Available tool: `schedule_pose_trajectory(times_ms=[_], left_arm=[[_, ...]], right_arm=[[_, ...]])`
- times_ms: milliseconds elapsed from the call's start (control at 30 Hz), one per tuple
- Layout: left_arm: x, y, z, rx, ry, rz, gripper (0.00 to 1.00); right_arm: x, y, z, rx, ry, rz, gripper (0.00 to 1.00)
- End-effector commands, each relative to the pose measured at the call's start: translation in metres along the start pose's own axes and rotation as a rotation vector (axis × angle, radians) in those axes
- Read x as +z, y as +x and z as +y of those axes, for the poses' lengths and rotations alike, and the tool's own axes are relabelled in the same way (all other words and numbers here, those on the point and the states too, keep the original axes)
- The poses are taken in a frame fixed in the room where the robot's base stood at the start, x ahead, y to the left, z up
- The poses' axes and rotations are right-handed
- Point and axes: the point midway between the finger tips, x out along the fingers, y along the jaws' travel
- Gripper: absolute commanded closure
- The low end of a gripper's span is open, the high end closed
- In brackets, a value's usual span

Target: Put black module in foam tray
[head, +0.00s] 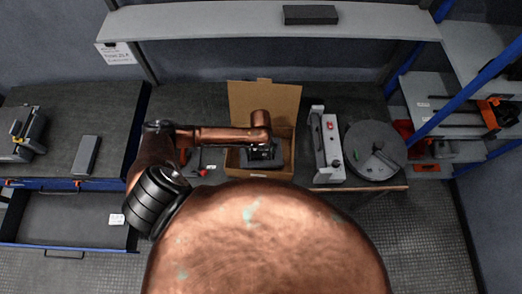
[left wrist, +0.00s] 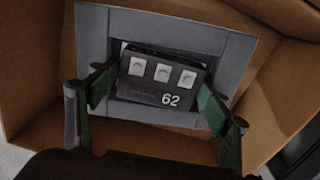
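The tray lies inside an open cardboard box (left wrist: 35,85), which stands mid-bench in the head view (head: 262,98). My left gripper (left wrist: 158,96) reaches down into the box, its green-padded fingers on either side of the module, tips against its edges. In the head view my left gripper (head: 263,155) is a dark shape that hides the module and tray. How deep the module sits is unclear. My right gripper is not visible.
Right of the box stand a grey device with a red switch (head: 327,146) and a round grey container (head: 378,150). A shelf (head: 220,20) spans above the bench. At left is a cabinet with an open drawer (head: 65,220) and a grey block (head: 86,155) on top.

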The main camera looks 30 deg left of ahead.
Motion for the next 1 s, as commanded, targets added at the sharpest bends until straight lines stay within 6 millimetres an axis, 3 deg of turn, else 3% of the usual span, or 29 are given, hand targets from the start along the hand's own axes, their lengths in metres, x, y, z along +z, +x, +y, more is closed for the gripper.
schedule_pose_trajectory(times_ms=[133,600,767,1000], left_arm=[[0.000,0.000,0.000,0.000,0.000,0.000,0.16],[0.000,-0.004,0.000,-0.001,0.000,0.000,0.16],[0.002,-0.026,0.000,-0.001,0.000,-0.003,0.16],[0.001,-0.078,0.000,-0.002,0.001,-0.003,0.16]], right_arm=[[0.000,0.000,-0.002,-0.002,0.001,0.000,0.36],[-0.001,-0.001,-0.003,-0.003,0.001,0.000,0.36],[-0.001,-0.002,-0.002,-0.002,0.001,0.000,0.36],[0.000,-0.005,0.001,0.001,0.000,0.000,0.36]])
